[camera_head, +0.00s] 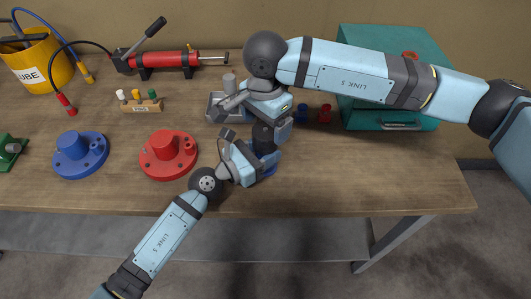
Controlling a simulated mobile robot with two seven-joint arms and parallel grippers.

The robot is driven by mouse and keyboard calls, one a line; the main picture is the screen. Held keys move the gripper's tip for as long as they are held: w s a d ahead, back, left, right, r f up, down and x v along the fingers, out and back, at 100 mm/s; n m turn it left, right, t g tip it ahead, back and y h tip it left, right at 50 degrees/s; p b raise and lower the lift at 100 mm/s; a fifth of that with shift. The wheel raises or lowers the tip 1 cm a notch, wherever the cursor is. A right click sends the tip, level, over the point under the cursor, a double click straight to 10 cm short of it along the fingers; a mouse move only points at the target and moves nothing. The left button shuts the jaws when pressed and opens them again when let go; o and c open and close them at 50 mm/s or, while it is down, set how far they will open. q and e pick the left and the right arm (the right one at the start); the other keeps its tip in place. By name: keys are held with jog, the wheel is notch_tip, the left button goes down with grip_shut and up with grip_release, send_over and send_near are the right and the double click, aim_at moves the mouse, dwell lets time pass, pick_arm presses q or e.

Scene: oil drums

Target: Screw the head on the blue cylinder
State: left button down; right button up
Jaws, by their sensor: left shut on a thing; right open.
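A blue flanged piece with an upright cylinder (75,146) stands on the bench at the left. A similar red piece (165,146) stands to its right. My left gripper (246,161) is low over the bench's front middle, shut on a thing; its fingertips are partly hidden. A blue part (269,169) shows just under and beside it; whether it is what is held is unclear. My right gripper (233,103) is open above a grey tray (213,110). A grey cylindrical part (229,82) stands there. A small blue piece (303,115) and a small red piece (324,114) stand farther right.
A teal metal box (385,112) takes up the back right. A red hand pump (165,61) with a hose, a small wooden rack (141,105) and a yellow lube bucket (50,65) are at the back left. Bare bench (390,175) lies at the front right.

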notch_tip(320, 180, up, 3)
jog(key=shift+f, duration=4.05)
jog(key=c, duration=0.9)
jog(key=o, duration=0.9)
